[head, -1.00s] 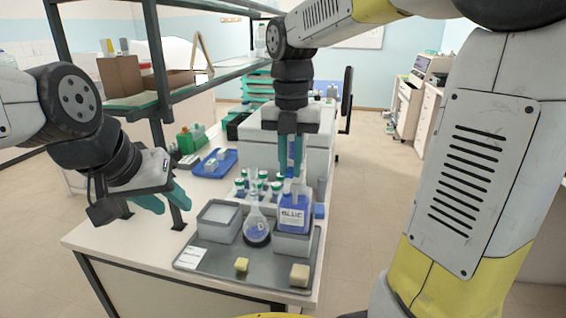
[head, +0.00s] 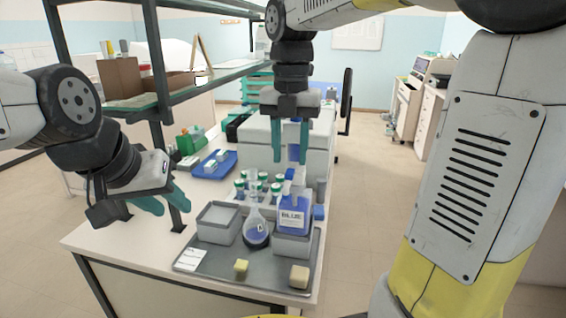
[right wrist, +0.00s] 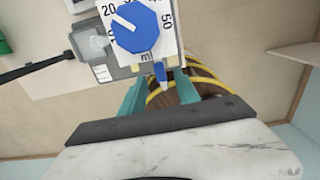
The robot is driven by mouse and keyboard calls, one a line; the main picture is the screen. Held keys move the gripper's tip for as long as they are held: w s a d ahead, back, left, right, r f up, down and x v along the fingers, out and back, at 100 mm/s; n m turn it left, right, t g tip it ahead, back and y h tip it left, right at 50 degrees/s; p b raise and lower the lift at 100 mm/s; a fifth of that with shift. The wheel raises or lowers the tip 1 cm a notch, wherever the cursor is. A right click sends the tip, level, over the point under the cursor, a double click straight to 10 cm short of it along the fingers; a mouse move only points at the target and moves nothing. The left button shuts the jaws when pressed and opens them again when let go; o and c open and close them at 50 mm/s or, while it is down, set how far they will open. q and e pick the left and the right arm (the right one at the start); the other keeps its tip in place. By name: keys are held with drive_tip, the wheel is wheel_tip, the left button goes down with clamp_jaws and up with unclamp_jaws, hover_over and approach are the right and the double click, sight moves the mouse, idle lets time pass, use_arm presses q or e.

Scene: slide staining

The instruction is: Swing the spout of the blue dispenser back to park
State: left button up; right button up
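The blue dispenser (head: 293,217) is a bottle with a "BLUE" label, upright on a grey block on the tray. In the right wrist view its top shows a blue dial (right wrist: 137,33) on a white ml scale. A short blue spout (right wrist: 161,74) points down the picture, by the gap between my right fingertips. My right gripper (head: 290,160) points down above the dispenser, open; it also shows in the right wrist view (right wrist: 162,90). I see no finger touching the spout. The spout is unclear in the head view. My left gripper (head: 168,205) is open and empty, left of the tray.
The grey tray (head: 235,268) also holds a round flask (head: 256,230), a grey open box (head: 218,224) and two yellowish blocks. Several green-capped bottles (head: 262,183) stand behind. A blue tray (head: 213,172) lies further back. A shelf frame stands at the left.

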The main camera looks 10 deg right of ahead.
sight(293, 173)
wheel_tip(293, 173, up, 4)
drive_tip(key=shift+r, duration=0.25)
drive_tip(key=shift+s+d+f+m, duration=0.2)
drive_tip(key=shift+s+d+m, duration=0.15)
drive_tip(key=shift+m, duration=0.65)
drive_tip(key=s+d+f+m+t+y, duration=0.1)
drive_tip(key=s+d+f+m+t, duration=0.1)
drive_tip(key=m, duration=1.2)
drive_tip(key=s+d+f+m+t+y, duration=0.1)
drive_tip(key=s+d+f+m+t, duration=0.2)
drive_tip(key=m, duration=1.2)
drive_tip(key=s+f+t, duration=0.1)
drive_tip(key=s+f, duration=0.2)
drive_tip(key=s, duration=0.1)
drive_tip(key=shift+s, duration=0.4)
drive_tip(key=shift+f, duration=0.1)
